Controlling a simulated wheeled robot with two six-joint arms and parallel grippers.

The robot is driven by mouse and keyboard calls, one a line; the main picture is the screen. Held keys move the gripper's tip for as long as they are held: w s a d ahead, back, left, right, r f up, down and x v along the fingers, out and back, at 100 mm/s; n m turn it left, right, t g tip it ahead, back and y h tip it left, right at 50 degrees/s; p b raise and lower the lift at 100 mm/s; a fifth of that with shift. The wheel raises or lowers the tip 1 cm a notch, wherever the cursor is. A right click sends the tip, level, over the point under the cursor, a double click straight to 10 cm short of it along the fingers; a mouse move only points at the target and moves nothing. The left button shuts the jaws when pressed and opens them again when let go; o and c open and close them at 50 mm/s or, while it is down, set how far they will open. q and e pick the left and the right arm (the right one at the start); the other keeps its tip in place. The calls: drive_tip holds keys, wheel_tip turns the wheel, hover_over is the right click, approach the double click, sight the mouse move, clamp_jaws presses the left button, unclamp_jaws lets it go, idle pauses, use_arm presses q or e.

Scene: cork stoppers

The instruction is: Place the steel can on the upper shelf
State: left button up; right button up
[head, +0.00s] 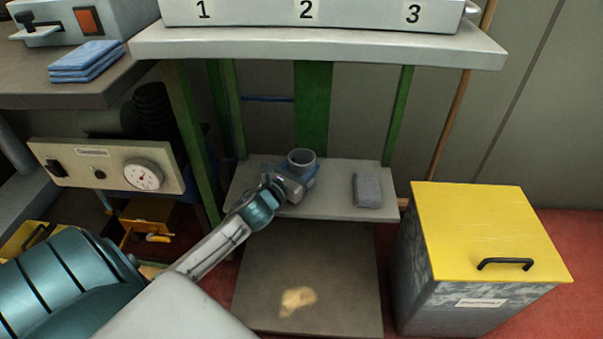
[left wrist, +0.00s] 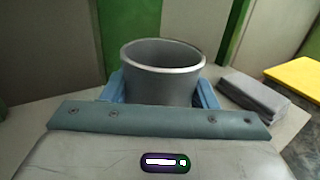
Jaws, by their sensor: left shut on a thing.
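The steel can (head: 302,157) is a grey, open-topped cylinder, upright at the middle shelf of the green-framed stand. My left gripper (head: 296,175) is shut on it. In the left wrist view the can (left wrist: 163,80) stands between the two blue fingers of the left gripper (left wrist: 163,92), and its rim and part of its inside show. Its base is hidden, so I cannot tell whether it touches the shelf. The middle shelf (head: 330,201) is a light grey board. Above it is the upper shelf (head: 330,45), a pale top bearing a numbered box. My right gripper is not in view.
A folded grey cloth (head: 367,190) lies right of the can on the middle shelf. A bin with a yellow lid (head: 480,225) stands at the right. The numbered box (head: 360,14) covers much of the upper shelf, leaving a bare front strip. A bottom board (head: 345,270) lies below.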

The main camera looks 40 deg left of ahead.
use_arm(q)
drive_tip(key=shift+f, duration=0.45)
drive_tip(key=shift+r, duration=0.1)
drive_tip(key=o, duration=1)
